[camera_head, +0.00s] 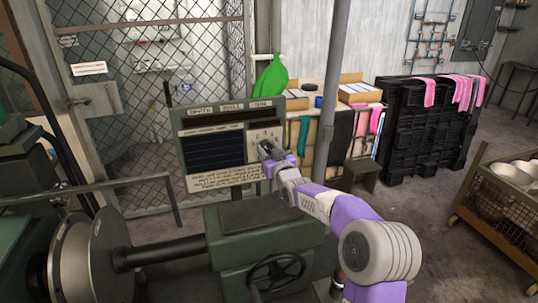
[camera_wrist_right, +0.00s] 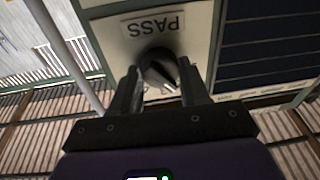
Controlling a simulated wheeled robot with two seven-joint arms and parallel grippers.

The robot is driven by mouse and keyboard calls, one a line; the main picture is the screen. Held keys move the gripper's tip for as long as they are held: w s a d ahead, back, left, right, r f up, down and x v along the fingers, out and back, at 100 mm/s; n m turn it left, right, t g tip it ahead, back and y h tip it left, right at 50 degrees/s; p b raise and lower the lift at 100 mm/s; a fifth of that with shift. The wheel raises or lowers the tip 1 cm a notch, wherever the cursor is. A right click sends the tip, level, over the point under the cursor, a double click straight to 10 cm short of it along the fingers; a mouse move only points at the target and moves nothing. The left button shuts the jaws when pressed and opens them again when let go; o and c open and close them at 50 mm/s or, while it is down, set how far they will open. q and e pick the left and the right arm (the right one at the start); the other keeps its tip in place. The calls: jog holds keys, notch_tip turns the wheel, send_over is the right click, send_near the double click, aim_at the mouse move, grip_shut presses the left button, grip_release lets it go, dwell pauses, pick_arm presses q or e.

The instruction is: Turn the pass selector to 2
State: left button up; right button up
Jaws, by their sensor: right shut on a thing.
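The pass selector is a dark round knob (camera_wrist_right: 157,66) on a pale plate, under a PASS label (camera_wrist_right: 152,25) that appears upside down in the right wrist view. A light pointer mark shows on the knob's lower right in that view. My right gripper (camera_wrist_right: 161,80) has its two fingers on either side of the knob and is shut on it. In the head view, my right gripper (camera_head: 268,152) is at the right side of the control panel (camera_head: 222,182) and hides the knob. The dial's numbers are too small to read surely. My left gripper is not in view.
The panel stands above a green machine (camera_head: 255,225) with a handwheel (camera_head: 277,272) and a spindle with a large disc (camera_head: 88,265) at left. A grey pole (camera_head: 333,90) rises just right of the panel. A cart of bowls (camera_head: 500,205) stands at right.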

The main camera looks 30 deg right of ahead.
dwell(0.4)
jog(key=o, duration=1.1)
jog(key=shift+c, duration=0.2)
jog(key=s+a, duration=0.1)
jog(key=s, duration=0.6)
jog(key=shift+s+f+b, duration=0.2)
jog(key=shift+b, duration=0.15)
jog(key=shift+a, duration=0.1)
